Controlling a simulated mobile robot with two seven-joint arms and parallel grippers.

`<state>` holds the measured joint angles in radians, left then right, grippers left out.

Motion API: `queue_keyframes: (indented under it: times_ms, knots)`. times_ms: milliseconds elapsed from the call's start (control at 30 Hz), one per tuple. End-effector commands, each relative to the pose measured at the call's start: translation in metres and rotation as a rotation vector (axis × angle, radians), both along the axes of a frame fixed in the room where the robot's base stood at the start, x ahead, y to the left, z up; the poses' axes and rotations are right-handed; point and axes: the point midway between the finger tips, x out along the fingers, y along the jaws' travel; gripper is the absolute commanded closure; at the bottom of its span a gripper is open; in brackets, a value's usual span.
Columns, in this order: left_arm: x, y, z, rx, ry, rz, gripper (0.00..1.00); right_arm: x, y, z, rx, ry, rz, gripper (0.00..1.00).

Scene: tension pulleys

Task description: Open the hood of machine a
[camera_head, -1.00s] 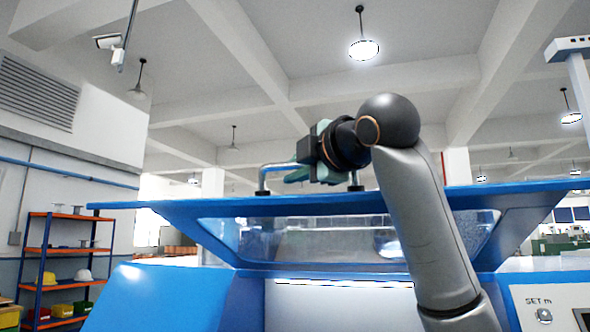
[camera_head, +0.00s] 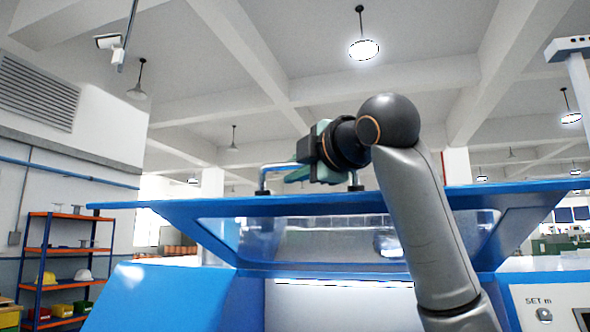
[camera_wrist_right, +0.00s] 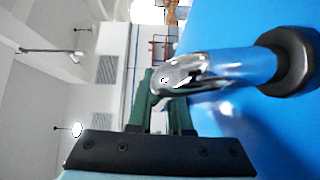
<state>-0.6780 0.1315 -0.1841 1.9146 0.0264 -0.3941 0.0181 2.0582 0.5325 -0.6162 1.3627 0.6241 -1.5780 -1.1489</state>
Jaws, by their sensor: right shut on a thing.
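The blue hood (camera_head: 290,205) of the machine is raised and tilted, with a clear window (camera_head: 330,238) in it. A chrome handle (camera_head: 264,178) with dark feet stands on its upper edge. My right gripper (camera_head: 296,172) is shut on this handle, and its arm reaches up in front of the hood. In the right wrist view, the green fingers (camera_wrist_right: 165,100) are at the chrome bar (camera_wrist_right: 225,66), close to the blue hood surface (camera_wrist_right: 225,115). My left gripper is not in view.
The blue machine body (camera_head: 170,295) is below the hood, with a white control panel (camera_head: 555,300) at right. An orange and blue shelf (camera_head: 62,248) with helmets and bins stands at far left. The space above the hood is open.

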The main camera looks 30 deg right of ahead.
Motion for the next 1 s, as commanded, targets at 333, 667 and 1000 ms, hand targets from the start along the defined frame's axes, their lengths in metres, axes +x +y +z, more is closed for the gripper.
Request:
queue_keyframes:
  times_ms: [333, 667, 1000]
  knots:
    - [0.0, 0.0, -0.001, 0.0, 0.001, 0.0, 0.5, 0.0, 0.001, -0.002, -0.001, 0.002, 0.001, 1.0]
    - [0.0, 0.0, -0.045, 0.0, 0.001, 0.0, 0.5, -0.007, 0.01, -0.045, -0.05, -0.039, 0.002, 1.0]
    - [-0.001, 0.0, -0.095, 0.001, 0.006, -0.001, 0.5, -0.016, 0.02, -0.097, -0.121, -0.099, 0.001, 1.0]
